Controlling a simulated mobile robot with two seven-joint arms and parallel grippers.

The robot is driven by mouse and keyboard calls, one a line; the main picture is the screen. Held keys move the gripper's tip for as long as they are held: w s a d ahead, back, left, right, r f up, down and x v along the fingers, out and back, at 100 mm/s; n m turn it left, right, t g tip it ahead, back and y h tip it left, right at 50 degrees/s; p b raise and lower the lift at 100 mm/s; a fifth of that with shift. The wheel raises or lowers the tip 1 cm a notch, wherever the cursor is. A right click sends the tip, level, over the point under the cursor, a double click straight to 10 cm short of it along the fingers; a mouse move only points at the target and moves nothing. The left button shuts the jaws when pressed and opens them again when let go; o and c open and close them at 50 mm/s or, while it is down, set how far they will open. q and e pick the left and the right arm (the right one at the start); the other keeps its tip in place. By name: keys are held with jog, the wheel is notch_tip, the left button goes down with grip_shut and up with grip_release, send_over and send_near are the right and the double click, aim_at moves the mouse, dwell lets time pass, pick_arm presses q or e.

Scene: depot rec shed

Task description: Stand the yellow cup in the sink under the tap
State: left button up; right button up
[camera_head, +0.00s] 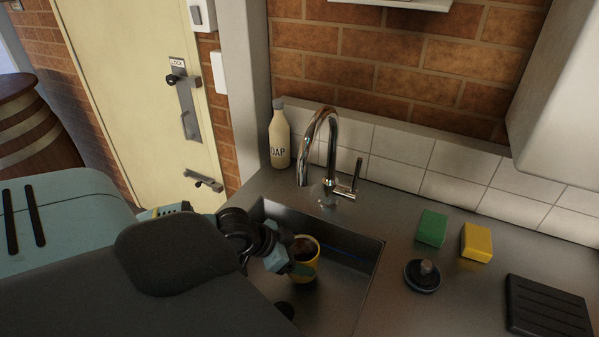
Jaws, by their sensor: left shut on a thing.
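The yellow cup (308,268) is inside the steel sink (355,270), upright or nearly so, with a dark inside. My left gripper (291,256) reaches into the sink from the left and is shut on the cup at its left side. The chrome tap (322,150) stands behind the sink, and its spout curves forward above the basin, behind the cup in the picture. I cannot tell whether the cup's base touches the sink floor. My right gripper does not show.
A soap bottle (280,138) stands left of the tap. Right of the sink are a green sponge (432,228), a yellow sponge (477,242), a dark plug (423,276) and a black ribbed tray (546,309). A white cabinet (560,100) hangs at upper right.

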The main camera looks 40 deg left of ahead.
pick_arm(q)
jog(key=shift+f, duration=1.55)
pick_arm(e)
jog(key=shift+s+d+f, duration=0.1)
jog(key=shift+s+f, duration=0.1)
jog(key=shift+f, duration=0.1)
pick_arm(q)
jog(key=shift+f, duration=0.1)
jog(key=o, duration=1.2)
jog(key=shift+f, duration=0.1)
jog(key=shift+r, duration=0.2)
jog(key=p+v, duration=0.4)
jog(key=v, duration=0.8)
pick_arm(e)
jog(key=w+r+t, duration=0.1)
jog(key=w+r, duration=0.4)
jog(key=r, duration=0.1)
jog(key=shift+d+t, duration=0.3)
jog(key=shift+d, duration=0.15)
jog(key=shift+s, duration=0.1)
